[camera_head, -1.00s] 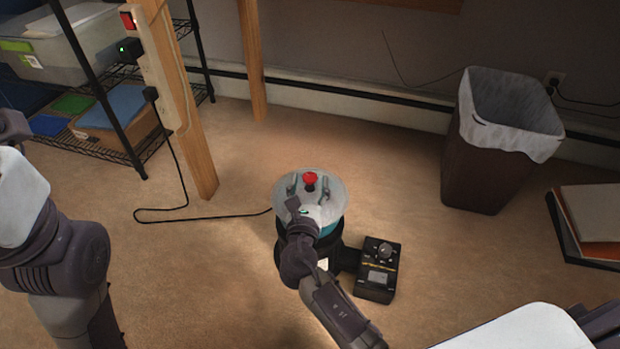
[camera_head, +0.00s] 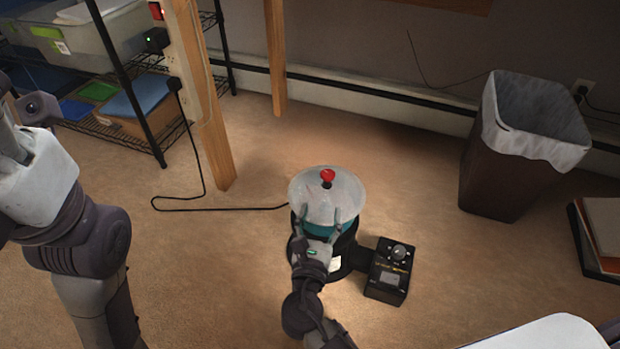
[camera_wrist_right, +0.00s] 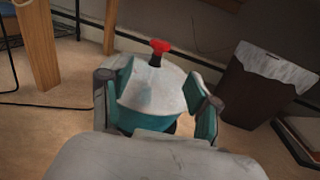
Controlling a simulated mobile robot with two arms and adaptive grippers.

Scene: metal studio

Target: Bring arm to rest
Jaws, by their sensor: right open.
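My right gripper (camera_head: 331,222) is open, its two fingers spread at the near side of a round pot-like device. The device has a pale lid (camera_head: 312,186) with a red knob (camera_head: 327,176) and a teal body, and stands on the floor. In the right wrist view the lid (camera_wrist_right: 160,92) and red knob (camera_wrist_right: 160,46) show between and beyond the open fingers, with nothing gripped. I cannot tell whether the fingers touch the device. My left arm is at the left edge of the head view; its gripper is not seen.
A black control box (camera_head: 388,274) sits right of the device. A black cord (camera_head: 203,180) runs left to a power strip on a wooden post (camera_head: 214,140). A wire shelf (camera_head: 140,120) stands left, a lined trash bin (camera_head: 492,170) right.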

